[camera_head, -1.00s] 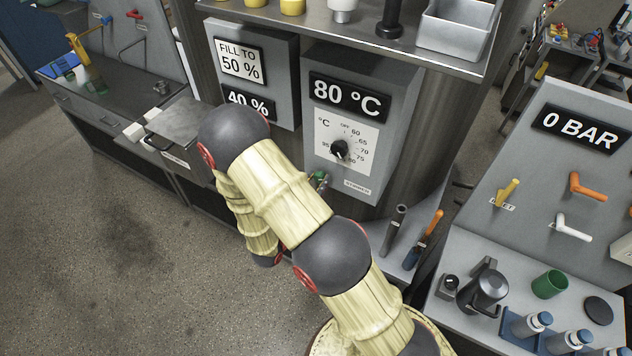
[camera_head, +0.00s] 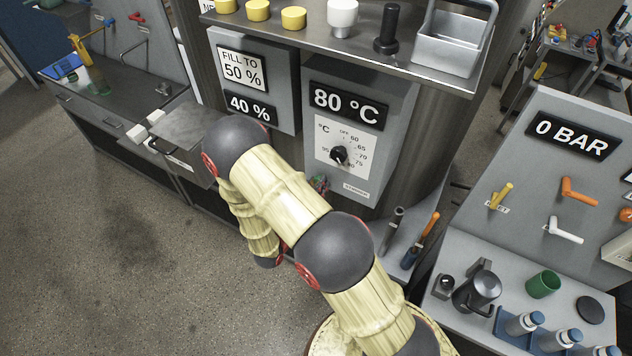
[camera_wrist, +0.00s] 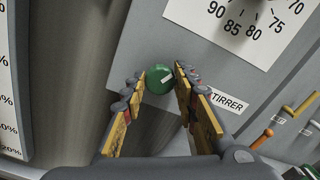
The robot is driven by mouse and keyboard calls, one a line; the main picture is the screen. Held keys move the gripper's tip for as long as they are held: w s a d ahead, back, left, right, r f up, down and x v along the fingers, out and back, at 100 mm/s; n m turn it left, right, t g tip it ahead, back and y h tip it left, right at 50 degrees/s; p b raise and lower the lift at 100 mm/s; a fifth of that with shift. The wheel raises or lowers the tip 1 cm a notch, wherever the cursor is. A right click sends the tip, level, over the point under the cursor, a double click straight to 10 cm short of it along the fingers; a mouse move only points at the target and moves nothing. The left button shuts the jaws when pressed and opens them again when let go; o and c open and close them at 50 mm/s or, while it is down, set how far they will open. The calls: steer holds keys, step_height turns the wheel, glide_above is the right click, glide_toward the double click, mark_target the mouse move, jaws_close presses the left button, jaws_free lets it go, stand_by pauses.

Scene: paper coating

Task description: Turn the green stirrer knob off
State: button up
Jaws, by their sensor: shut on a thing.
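The green stirrer knob (camera_wrist: 159,76) is a round green button-like knob with a pale pointer mark. It sits on the grey panel beside the STIRRER label (camera_wrist: 229,102), and the pointer is tilted up to the right. My gripper (camera_wrist: 160,80) has one yellow, dark-tipped finger on each side of the knob in the wrist view and is shut on it. In the head view my arm largely hides the gripper and knob, with only a small part of that area showing below the temperature dial (camera_head: 338,155).
The temperature dial sits just above the knob, under an 80 °C display (camera_head: 346,103). A shelf (camera_head: 445,78) with yellow cups and a metal bin (camera_head: 455,45) juts out above. Tools with dark and orange handles (camera_head: 428,228) stand at the lower right of the panel.

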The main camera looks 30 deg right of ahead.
steer(key=n+p, duration=0.2)
steer(key=n, duration=0.3)
steer(key=shift+w+n+p, duration=0.1)
steer(key=shift+n+p, duration=0.25)
steer(key=shift+n, duration=0.05)
stand_by(0.4)
steer(key=o, duration=1.2)
steer(key=shift+c, duration=0.2)
steer(key=shift+a, duration=0.15)
steer(key=v, duration=1.1)
steer(key=shift+s+a, duration=0.25)
steer(key=shift+a, duration=0.05)
steer(key=shift+f, duration=0.1)
